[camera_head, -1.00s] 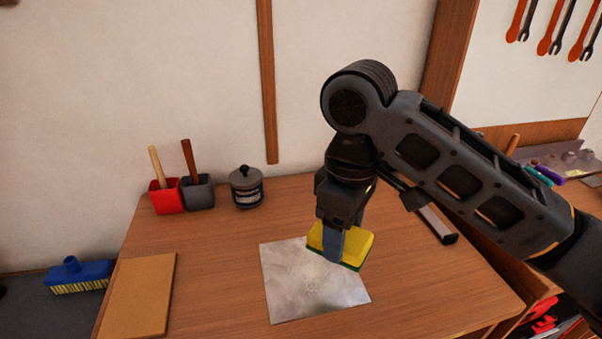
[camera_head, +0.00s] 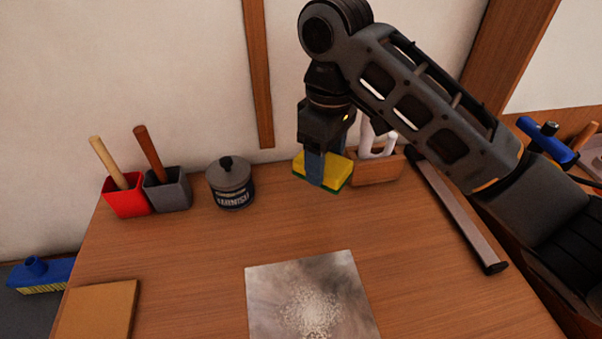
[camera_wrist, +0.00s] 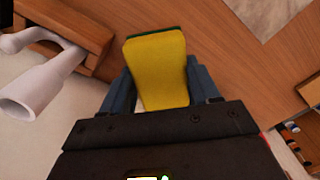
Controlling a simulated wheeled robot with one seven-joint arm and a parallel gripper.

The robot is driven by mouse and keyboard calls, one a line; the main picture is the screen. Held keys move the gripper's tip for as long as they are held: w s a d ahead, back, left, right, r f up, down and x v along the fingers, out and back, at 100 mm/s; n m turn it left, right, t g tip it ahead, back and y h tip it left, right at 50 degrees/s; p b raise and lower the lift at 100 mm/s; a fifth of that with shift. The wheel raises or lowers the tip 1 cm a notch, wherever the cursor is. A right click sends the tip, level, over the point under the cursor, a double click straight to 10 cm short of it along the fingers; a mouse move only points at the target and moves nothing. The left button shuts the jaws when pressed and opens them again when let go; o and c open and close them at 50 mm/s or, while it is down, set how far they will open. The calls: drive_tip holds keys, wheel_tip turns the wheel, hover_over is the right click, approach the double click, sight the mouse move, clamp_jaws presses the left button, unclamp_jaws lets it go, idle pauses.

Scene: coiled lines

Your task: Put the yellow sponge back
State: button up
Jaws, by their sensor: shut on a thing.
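The yellow sponge (camera_head: 333,168) has a green underside. My gripper (camera_head: 316,168) is shut on it and holds it near the back of the table, in front of a wooden holder (camera_head: 378,168) with white bottle-like things in it. In the wrist view the sponge (camera_wrist: 158,72) sits between my two blue-grey fingers. The holder also shows at the upper left of the wrist view (camera_wrist: 88,32). In the head view the sponge overlaps the holder's left part, and I cannot tell how high it is above the table.
A grey sheet (camera_head: 262,295) with white grains lies at the table's front middle. A varnish tin (camera_head: 231,187), a grey pot (camera_head: 167,190) and a red pot (camera_head: 125,197) with handles stand at the back left. A long bar (camera_head: 455,210) lies at right. A board (camera_head: 98,310) lies front left.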

drive_tip(key=w+a+f, duration=0.2)
drive_tip(key=w+a+f+b, duration=0.1)
drive_tip(key=w+a, duration=0.1)
drive_tip(key=shift+w+a+f+b, duration=0.2)
drive_tip(key=shift+a+f+b, duration=0.1)
drive_tip(key=shift+f, duration=2.1)
drive_tip(key=o, duration=0.9)
drive_tip(key=shift+f, duration=0.1)
drive_tip(key=shift+o, duration=0.2)
wheel_tip(320, 180, up, 12)
drive_tip(key=p, duration=0.1)
drive_tip(key=shift+p, duration=0.3)
